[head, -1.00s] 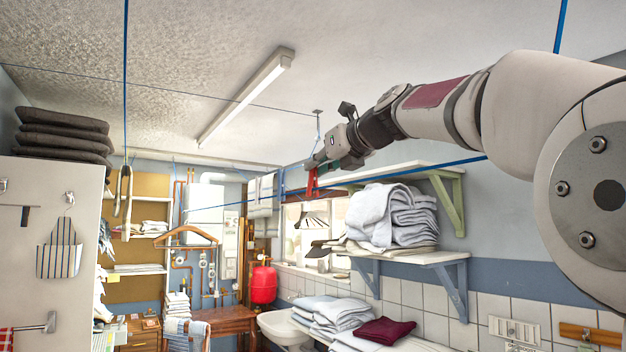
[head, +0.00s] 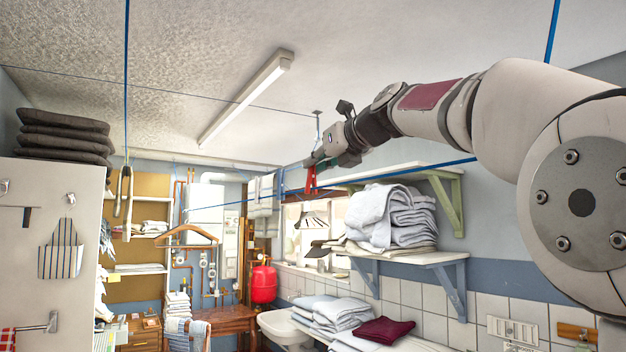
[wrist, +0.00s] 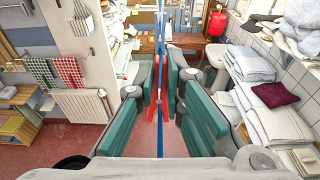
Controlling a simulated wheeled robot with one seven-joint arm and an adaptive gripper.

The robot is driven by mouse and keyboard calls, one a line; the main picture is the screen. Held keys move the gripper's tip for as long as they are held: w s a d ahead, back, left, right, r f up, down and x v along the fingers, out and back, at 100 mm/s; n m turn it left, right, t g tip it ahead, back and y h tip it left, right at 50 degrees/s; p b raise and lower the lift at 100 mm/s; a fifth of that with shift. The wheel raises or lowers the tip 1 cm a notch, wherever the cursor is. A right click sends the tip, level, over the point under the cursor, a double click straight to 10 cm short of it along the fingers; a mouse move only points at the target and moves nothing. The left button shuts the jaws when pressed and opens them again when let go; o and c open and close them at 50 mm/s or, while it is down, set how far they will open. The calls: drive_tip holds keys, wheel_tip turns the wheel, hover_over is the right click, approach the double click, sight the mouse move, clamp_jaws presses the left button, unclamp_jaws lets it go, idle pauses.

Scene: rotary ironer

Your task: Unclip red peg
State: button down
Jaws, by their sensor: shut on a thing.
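A red peg (head: 311,180) is at the end of my arm in the head view, on or right beside the blue line (head: 250,198). My gripper (head: 318,162) is shut on the peg's upper part. In the wrist view my gripper's green-padded fingers (wrist: 160,78) stand on both sides of the red peg (wrist: 152,112). The peg's two legs spread apart, with the blue line (wrist: 160,140) running between them in the picture. The fingers hide part of the peg, and I cannot tell whether it still grips the line.
A shelf with folded white towels (head: 385,215) is on the wall to the right of my gripper. Other blue lines, a wooden hanger (head: 188,235) and a ceiling lamp (head: 247,95) are around. Below are folded linens and a dark red cloth (head: 384,330).

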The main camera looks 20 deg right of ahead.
drive_tip(key=shift+s+a+r+p, duration=0.1)
drive_tip(key=shift+a+r+p, duration=0.1)
drive_tip(key=shift+r, duration=0.75)
drive_tip(key=shift+a+r+p, duration=0.1)
drive_tip(key=shift+a+r, duration=0.05)
drive_tip(key=shift+r, duration=0.8)
